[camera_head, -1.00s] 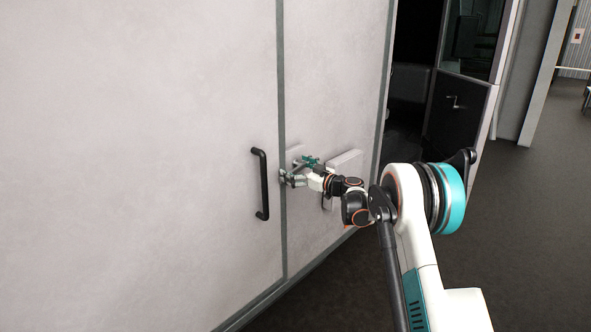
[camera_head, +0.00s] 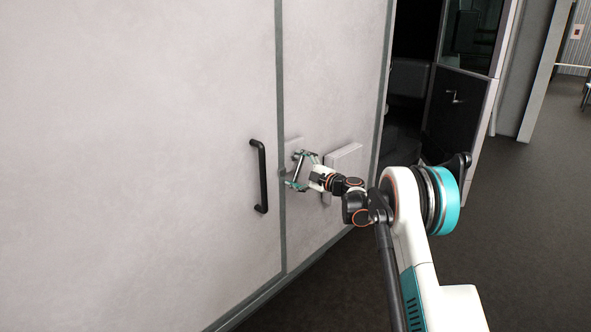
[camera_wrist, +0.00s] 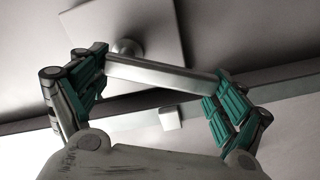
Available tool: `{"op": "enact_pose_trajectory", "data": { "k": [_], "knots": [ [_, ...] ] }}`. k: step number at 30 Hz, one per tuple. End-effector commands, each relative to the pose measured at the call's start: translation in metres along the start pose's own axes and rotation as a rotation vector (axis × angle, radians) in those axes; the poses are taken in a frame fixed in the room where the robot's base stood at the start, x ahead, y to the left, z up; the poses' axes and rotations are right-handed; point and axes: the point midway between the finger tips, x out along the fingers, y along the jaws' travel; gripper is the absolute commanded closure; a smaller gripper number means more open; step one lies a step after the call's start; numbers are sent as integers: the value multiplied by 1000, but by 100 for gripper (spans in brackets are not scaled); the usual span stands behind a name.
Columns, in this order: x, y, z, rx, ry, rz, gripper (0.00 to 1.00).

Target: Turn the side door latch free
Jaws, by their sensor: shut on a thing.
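The latch is a grey metal lever (camera_wrist: 160,75) on a round stem, set on a square pale plate (camera_wrist: 130,30) fixed to the side door. The plate also shows in the head view (camera_head: 293,147). My gripper (camera_wrist: 162,76) has its teal-padded fingers at opposite ends of the lever and is shut on it. In the wrist view the lever slopes slightly down to the right. In the head view my gripper (camera_head: 297,170) is at the door, with one finger above the other. The lever is too small there to tell its angle.
A black vertical pull handle (camera_head: 259,176) is on the large pale panel to the left. A pale box (camera_head: 343,158) juts from the door just right of my gripper. A dark doorway (camera_head: 411,70) opens beyond. The floor (camera_head: 530,230) at the right is clear.

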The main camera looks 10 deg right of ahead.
Motion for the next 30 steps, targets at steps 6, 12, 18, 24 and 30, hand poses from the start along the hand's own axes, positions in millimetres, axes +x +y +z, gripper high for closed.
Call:
{"op": "enact_pose_trajectory", "data": {
  "k": [6, 12, 18, 24, 30],
  "knots": [
    [0, -2, 7, -168, 0, -1, 53],
    [0, -3, 11, -278, 0, -4, 53],
    [0, -2, 14, -338, -1, -7, 53],
    [0, -2, 14, -359, -1, -9, 53],
    [0, -2, 15, -362, -2, -9, 53]
  ]
}}
